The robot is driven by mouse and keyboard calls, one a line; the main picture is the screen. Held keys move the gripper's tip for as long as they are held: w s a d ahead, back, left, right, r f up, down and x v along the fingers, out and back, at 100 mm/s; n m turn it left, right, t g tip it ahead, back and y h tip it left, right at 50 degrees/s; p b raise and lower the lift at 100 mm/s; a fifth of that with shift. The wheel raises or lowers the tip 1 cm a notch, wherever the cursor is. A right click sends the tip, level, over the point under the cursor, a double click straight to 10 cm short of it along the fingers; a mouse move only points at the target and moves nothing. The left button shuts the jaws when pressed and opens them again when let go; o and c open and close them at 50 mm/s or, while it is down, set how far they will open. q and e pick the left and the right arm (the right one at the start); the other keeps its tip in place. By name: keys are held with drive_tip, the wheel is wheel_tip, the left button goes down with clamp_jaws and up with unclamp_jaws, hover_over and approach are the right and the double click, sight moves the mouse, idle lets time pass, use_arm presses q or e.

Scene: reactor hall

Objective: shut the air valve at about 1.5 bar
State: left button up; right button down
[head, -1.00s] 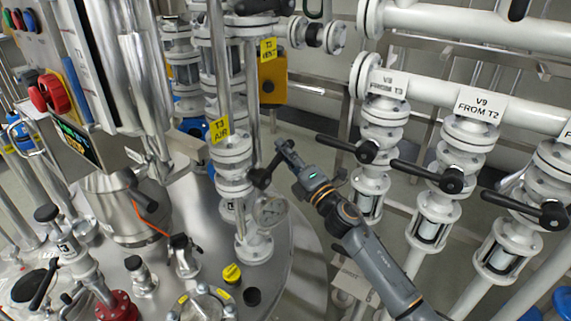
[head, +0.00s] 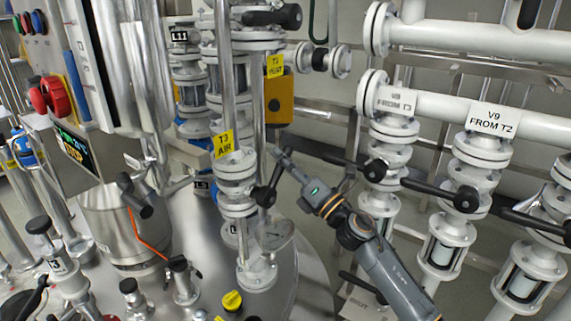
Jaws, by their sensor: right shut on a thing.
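The air valve (head: 238,183) is a pale flanged valve under the yellow "T3 AIR" tag (head: 224,144), on a vertical pipe rising from the steel vessel lid. Its black handle (head: 265,196) sticks out to the right of the body and slants up toward my right gripper (head: 280,160). The right gripper is shut on the handle's outer end, which it partly hides. A round gauge (head: 275,235) sits just below the handle; its dial is too small and slanted to read. My left gripper is not in view.
White pipes with black-levered valves stand close on the right, including one labelled "V9 FROM T2" (head: 493,120). A yellow box (head: 279,97) hangs behind the air pipe. A control panel with a red button (head: 53,92) stands at left. Small fittings crowd the lid.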

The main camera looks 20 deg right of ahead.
drive_tip(key=shift+s+a+r, duration=0.1)
drive_tip(key=shift+r, duration=0.15)
drive_tip(key=c, duration=1.2)
unclamp_jaws()
drive_tip(key=shift+f, duration=0.1)
drive_tip(key=shift+s+f, duration=0.15)
drive_tip(key=shift+f, duration=0.05)
drive_tip(key=v, duration=1.1)
drive_tip(key=shift+s+d, duration=0.2)
drive_tip(key=shift+s, duration=0.05)
